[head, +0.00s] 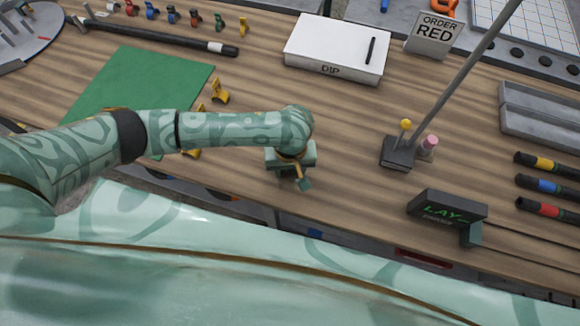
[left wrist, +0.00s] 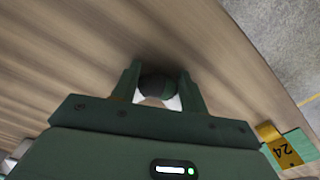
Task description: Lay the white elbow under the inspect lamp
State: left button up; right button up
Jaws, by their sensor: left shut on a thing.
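My left gripper (head: 300,180) is over the front part of the wooden bench, near its middle. In the left wrist view its two fingers (left wrist: 157,92) are shut on a piece with a dark rounded end and white (left wrist: 157,103) beside it. I take this for the white elbow; most of it is hidden by the gripper. A grey pole (head: 455,77) rises from a dark base (head: 398,153) to the right of the gripper. Its top is out of view, so I cannot tell if it carries the inspect lamp. My right gripper is not in view.
A white "DIP" box (head: 335,48) and an "ORDER RED" sign (head: 434,35) are at the back. A green mat (head: 130,85) lies left. Bare bench separates gripper and pole base.

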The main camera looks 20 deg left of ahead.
pick_arm(q)
jog(key=o, duration=1)
notch_tip(320, 180, up, 12)
jog(key=p, duration=0.6)
jog(key=shift+s+d, duration=0.1)
